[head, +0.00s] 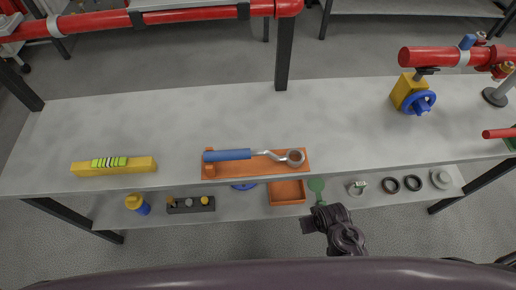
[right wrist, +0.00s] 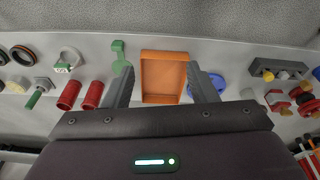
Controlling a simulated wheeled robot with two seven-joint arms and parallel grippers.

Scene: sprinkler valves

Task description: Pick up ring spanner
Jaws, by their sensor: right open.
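The ring spanner (head: 240,155) has a blue handle, a cranked grey shaft and a ring end at the right. It lies in a shallow orange tray (head: 213,172) near the front edge of the table top. My right gripper (head: 318,212) is in front of and below that edge, to the right of the spanner and apart from it. In the right wrist view the right gripper (right wrist: 162,78) is open and empty, with an orange bin (right wrist: 163,97) on the lower shelf beyond its fingers. The spanner is not in that view. My left gripper is not in view.
A yellow level-like bar (head: 142,165) lies at the table's left. A valve with a blue handwheel (head: 423,101) and red pipes (head: 435,57) stand at the right. The lower shelf (head: 332,192) holds rings and fittings. The middle of the table top (head: 330,120) is clear.

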